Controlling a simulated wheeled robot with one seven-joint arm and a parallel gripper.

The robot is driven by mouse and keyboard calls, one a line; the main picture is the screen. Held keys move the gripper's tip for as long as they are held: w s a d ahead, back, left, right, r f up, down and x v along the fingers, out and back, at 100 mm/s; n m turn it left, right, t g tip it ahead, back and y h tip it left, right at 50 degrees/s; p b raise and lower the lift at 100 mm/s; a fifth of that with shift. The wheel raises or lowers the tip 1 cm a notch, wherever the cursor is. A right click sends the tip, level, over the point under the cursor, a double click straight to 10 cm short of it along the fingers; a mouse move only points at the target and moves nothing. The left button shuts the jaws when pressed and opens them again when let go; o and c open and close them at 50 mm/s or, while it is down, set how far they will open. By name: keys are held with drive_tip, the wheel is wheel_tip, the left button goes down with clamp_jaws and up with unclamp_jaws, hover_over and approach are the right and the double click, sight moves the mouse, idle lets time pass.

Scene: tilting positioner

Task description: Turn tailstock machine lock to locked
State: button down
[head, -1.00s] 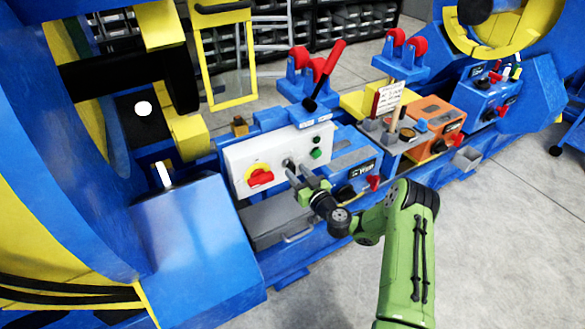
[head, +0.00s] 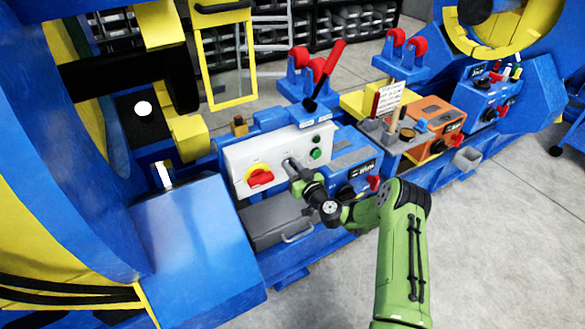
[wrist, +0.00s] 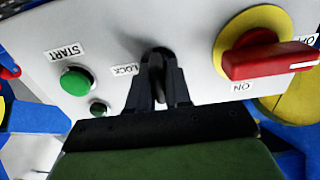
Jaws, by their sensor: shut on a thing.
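The white control panel (head: 240,160) carries the lock switch (wrist: 154,56), a small dark knob beside a LOCK label (wrist: 124,70) in the wrist view. My gripper (wrist: 157,78) is shut on this knob, with a dark finger on each side of it. In the head view my gripper (head: 291,167) reaches the middle of the panel and hides the knob. The fingers cover most of the knob, so I cannot tell its exact setting.
A red rotary switch on a yellow plate (head: 260,178) is left of my gripper; it also shows in the wrist view (wrist: 265,62). A green START button (wrist: 76,81) and a smaller green button (wrist: 98,109) are close by. A grey drawer box (head: 270,215) sits below the panel.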

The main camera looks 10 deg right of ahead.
drive_tip(key=m+b, duration=0.2)
drive_tip(key=m, duration=0.2)
drive_tip(key=shift+d+f, duration=0.1)
drive_tip(key=shift+f, duration=0.05)
drive_tip(key=m, duration=0.4)
drive_tip(key=shift+d+m+b, duration=0.1)
drive_tip(key=shift+m+b, duration=0.3)
drive_tip(key=m, duration=0.4)
drive_tip(key=shift+f+m+p, duration=0.15)
drive_tip(key=shift+m+p, duration=0.4)
drive_tip(key=shift+m, duration=1.85)
drive_tip(key=c, duration=1.1)
unclamp_jaws()
drive_tip(key=shift+c, duration=0.2)
